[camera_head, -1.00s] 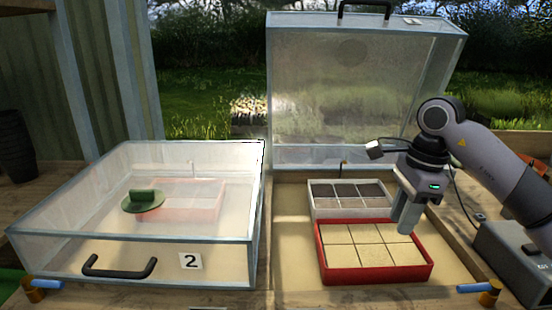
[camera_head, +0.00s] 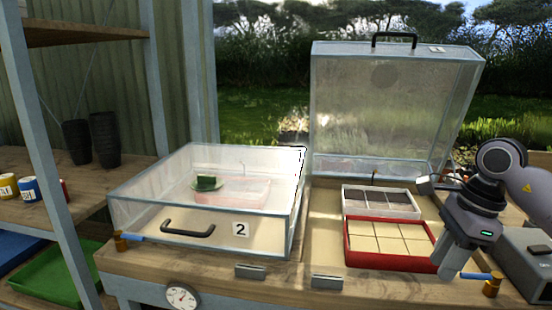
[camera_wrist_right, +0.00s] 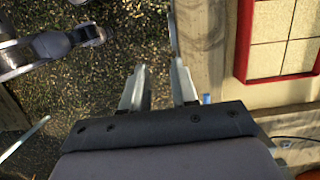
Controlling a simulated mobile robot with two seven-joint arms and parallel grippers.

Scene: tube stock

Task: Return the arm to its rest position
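My right gripper (camera_head: 452,268) hangs at the right of the head view, pointing down in front of the right corner of the red tray (camera_head: 348,257). In the right wrist view the two fingers of this gripper (camera_wrist_right: 157,75) stand apart with nothing between them, and gravelly ground shows below. The red tray, with its pale square cells, also shows in the wrist view (camera_wrist_right: 242,50), to the right of the fingers. My left gripper is not in view.
The right box's clear lid (camera_head: 390,110) stands open. A white tray (camera_head: 347,203) with dark cells lies behind the red one. The left box (camera_head: 290,225), labelled 2, is closed. A grey device (camera_head: 525,265) stands at right. A shelf (camera_head: 100,190) with pots is at left.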

